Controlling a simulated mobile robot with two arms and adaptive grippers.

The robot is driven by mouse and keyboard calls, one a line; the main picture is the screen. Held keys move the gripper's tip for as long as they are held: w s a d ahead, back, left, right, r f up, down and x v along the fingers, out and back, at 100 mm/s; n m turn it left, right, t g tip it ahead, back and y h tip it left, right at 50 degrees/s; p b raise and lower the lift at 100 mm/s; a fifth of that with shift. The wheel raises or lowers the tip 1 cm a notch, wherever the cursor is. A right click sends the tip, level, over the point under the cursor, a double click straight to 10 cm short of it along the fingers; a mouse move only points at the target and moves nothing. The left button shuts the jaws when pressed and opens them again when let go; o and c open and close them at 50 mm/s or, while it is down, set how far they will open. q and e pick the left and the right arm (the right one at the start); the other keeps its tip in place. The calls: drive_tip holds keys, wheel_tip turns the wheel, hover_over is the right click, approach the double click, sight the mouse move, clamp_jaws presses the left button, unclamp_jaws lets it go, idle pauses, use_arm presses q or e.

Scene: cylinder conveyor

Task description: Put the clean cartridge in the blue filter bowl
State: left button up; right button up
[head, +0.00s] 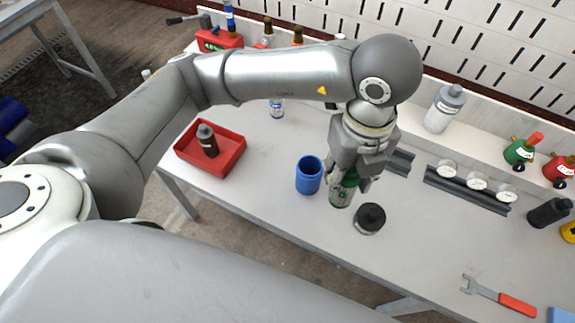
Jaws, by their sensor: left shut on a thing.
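My left gripper (350,180) points down over the table, shut on a green and pale grey cylinder (341,196), which looks like the clean cartridge. The fingers hide its upper part. The blue filter bowl (308,183) stands upright on the table just left of the held cartridge. Its top is open and its inside looks dark. A round black cap (370,219) lies on the table to the right of the cartridge. My right gripper is not in view.
A red tray (232,161) holding a dark brown cartridge (207,141) is at the left. Gauges (477,181) and a grey-capped bottle (443,109) are at the back right. An orange-handled wrench (500,296) lies at front right. The table front centre is clear.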

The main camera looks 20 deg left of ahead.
use_arm(q)
drive_tip(key=shift+w+a, duration=0.15)
drive_tip(key=shift+a, duration=0.05)
drive_tip(key=w+a+f+p, duration=0.4)
drive_tip(key=w+a+f, duration=0.4)
drive_tip(key=w+f, duration=0.1)
drive_tip(key=shift+a, duration=0.4)
drive_tip(key=f, duration=0.1)
drive_tip(key=f+p, duration=0.2)
drive_tip(key=shift+w+a+f, duration=0.15)
drive_tip(key=shift+w+a, duration=0.1)
drive_tip(key=shift+c, duration=0.5)
drive_tip(key=shift+f+b, duration=0.7)
drive_tip(key=shift+f, duration=0.25)
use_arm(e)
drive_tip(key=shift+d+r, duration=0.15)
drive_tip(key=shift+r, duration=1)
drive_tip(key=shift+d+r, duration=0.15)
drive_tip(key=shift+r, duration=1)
use_arm(q)
drive_tip(key=o, duration=1.1)
